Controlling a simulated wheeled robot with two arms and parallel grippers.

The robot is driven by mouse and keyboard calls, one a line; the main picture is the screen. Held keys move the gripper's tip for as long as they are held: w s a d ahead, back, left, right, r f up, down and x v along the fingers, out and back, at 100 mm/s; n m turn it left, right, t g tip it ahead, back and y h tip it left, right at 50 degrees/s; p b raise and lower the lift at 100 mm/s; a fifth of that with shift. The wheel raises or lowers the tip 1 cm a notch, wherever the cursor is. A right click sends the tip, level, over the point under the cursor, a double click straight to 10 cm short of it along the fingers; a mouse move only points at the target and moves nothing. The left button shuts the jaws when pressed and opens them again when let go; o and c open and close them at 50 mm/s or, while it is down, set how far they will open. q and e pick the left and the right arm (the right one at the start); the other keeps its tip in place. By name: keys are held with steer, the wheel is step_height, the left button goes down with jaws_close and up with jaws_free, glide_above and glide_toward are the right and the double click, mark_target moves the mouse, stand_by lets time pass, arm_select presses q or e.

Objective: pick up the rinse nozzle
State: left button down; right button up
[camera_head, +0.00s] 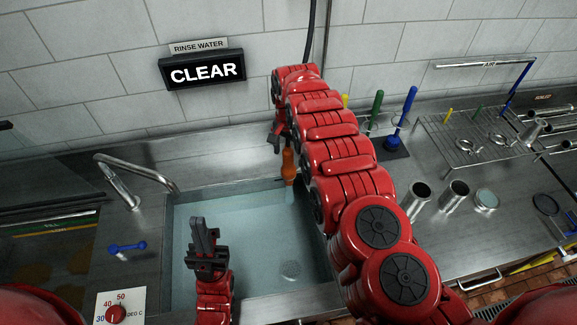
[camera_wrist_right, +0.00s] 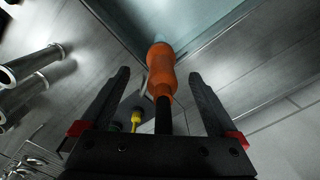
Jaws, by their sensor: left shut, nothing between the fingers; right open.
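The rinse nozzle (camera_head: 289,166) is an orange grip on a dark hose, hanging at the back right corner of the sink. In the right wrist view the orange nozzle (camera_wrist_right: 161,70) and its dark stem lie in line between the two fingers. My right gripper (camera_head: 275,142) is open just beside and above the nozzle; its fingers (camera_wrist_right: 159,76) stand apart on either side, and I see no contact. My left gripper (camera_head: 203,228) is shut and empty over the front left of the sink. My right arm hides part of the hose.
The sink (camera_head: 245,215) holds clear water, with a faucet (camera_head: 130,180) at its left. Metal cups (camera_head: 416,198), a blue plunger-like tool (camera_head: 399,125) and a wire rack (camera_head: 470,140) stand right of my arm. The wall sign (camera_head: 202,71) reads CLEAR.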

mark_target(289, 165)
steer(key=shift+f, duration=0.45)
steer(key=shift+s+f, duration=0.1)
steer(key=shift+s, duration=0.05)
steer(key=shift+f, duration=0.15)
steer(key=f+b, duration=0.5)
steer(key=b, duration=0.1)
steer(key=shift+w, duration=0.2)
steer(key=shift+r, duration=0.1)
jaws_close()
